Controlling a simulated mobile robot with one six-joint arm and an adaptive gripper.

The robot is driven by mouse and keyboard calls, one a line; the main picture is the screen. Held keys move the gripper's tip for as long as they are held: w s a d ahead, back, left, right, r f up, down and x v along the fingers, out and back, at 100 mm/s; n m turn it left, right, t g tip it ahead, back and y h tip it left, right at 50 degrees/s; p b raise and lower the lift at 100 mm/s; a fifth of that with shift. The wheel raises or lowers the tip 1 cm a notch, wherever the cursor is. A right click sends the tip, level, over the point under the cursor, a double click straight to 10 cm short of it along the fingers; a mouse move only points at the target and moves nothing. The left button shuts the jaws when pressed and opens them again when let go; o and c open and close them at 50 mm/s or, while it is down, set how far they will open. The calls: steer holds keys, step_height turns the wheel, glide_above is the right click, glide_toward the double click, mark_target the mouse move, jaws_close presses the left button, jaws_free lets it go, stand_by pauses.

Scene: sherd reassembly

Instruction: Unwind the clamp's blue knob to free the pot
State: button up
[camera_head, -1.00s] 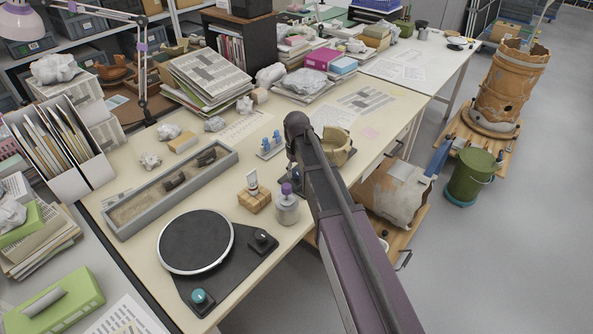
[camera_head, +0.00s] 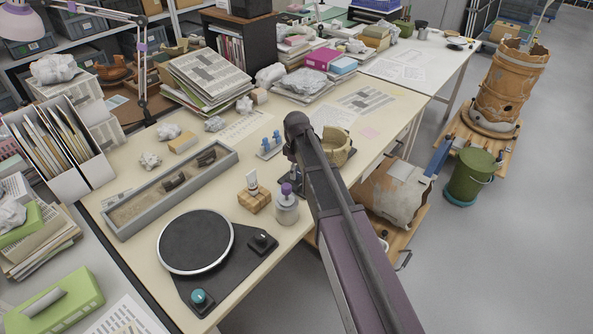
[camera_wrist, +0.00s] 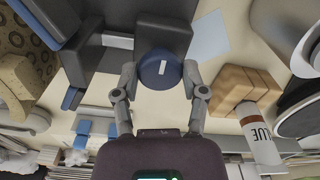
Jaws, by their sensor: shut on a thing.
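The clamp's blue knob (camera_wrist: 160,69), a round cap with a white mark, sits in the middle of the wrist view. My gripper (camera_wrist: 161,76) is shut on it, one finger at each side. The dark grey clamp body (camera_wrist: 163,28) lies just beyond the knob. The tan pot (camera_head: 338,146) shows in the head view right of my wrist, partly hidden by my arm. My arm also hides most of the clamp there. I cannot tell how firmly the clamp touches the pot.
A wooden block (camera_wrist: 246,88) and a glue tube (camera_wrist: 260,135) are close on the right in the wrist view. In the head view a purple-capped jar (camera_head: 287,207) and a turntable (camera_head: 196,241) stand nearer. Two small blue clamps (camera_head: 271,144) are to the left.

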steer(key=o, duration=1.1)
steer(key=shift+o, duration=0.2)
steer(key=shift+m, duration=0.3)
